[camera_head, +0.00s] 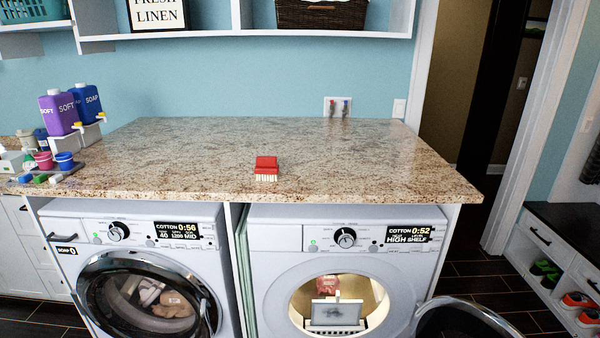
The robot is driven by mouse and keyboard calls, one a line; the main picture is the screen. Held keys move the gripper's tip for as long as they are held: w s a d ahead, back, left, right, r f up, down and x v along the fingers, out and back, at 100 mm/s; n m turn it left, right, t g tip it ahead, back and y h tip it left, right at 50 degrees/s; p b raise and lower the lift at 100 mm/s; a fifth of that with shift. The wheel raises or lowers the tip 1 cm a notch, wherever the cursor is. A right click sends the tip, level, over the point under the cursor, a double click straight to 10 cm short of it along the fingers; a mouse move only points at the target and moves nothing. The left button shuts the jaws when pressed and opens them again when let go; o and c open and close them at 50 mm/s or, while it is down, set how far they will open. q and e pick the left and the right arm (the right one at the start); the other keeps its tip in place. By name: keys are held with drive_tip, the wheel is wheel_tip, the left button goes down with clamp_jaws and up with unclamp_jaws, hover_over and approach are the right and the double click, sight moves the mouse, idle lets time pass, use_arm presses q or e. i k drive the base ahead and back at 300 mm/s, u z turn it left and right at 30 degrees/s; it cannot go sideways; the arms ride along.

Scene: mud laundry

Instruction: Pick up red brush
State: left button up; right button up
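The red brush (266,166) sits near the front edge of the granite countertop (330,145), a little left of the middle of the picture. Its top is red, and its pale bristles show along the lower front. Nothing touches it. Neither of my grippers is in view.
Purple and blue soap bottles (60,112) and small colored cups (64,160) stand at the counter's left end. Below are a washer (140,270) and a dryer (340,265). A shelf (240,35) hangs above. The counter around the brush is clear.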

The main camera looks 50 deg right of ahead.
sight(268, 168)
drive_tip(key=z, duration=1.9)
